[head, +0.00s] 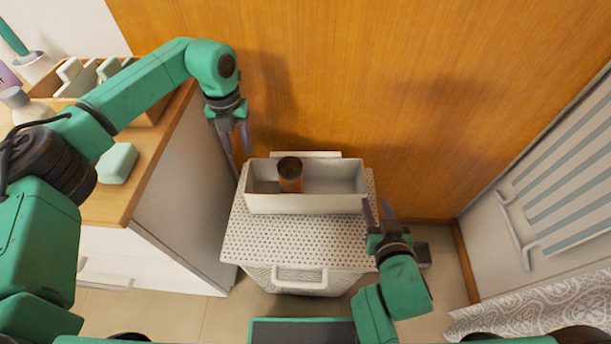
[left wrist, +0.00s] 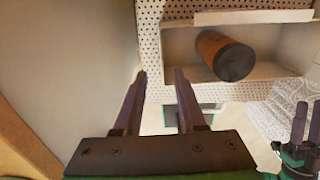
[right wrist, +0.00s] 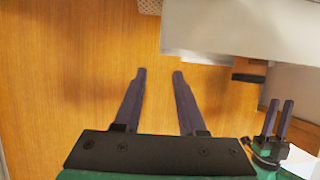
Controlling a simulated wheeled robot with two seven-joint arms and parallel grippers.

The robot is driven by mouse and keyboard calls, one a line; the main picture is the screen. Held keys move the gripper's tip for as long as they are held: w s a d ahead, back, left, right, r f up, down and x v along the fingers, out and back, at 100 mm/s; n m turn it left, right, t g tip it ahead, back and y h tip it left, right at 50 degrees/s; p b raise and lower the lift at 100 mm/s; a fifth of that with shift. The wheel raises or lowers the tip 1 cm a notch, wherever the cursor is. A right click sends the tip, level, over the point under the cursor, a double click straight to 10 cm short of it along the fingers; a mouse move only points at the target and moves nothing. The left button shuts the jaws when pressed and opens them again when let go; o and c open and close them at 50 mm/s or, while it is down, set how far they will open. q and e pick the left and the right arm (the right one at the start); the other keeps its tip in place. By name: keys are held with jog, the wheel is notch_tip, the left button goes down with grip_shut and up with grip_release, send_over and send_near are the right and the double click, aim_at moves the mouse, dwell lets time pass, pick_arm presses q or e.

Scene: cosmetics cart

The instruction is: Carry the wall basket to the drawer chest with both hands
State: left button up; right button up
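The white wall basket (head: 305,203) is a long open box with a raised back plate. It rests on a white perforated hamper-like box, and a brown jar with a dark lid (head: 290,175) stands inside it. The drawer chest (head: 150,190), wooden-topped with a white handled front, stands at the left. My left gripper (head: 236,143) is open and empty, just off the basket's left end; the basket also shows in the left wrist view (left wrist: 185,45). My right gripper (head: 377,212) is open and empty, close beside its right end. I see no contact at either end.
The perforated box (head: 300,238) has a front handle. A green block (head: 117,163), an organizer and bottles occupy the chest top, with some bare wood near its front edge. A wooden wall (head: 400,90) rises close behind the basket. A white striped panel (head: 570,180) stands right.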

aim_at(249, 180)
pick_arm(q)
jog(key=f, duration=1.4)
jog(key=shift+s+f, duration=0.2)
jog(key=shift+s, duration=0.05)
pick_arm(e)
jog(key=x, duration=1.4)
jog(key=shift+w, duration=0.1)
pick_arm(q)
grip_shut()
pick_arm(e)
grip_shut()
pick_arm(q)
jog(key=shift+r, duration=0.1)
pick_arm(e)
jog(key=shift+r, duration=0.1)
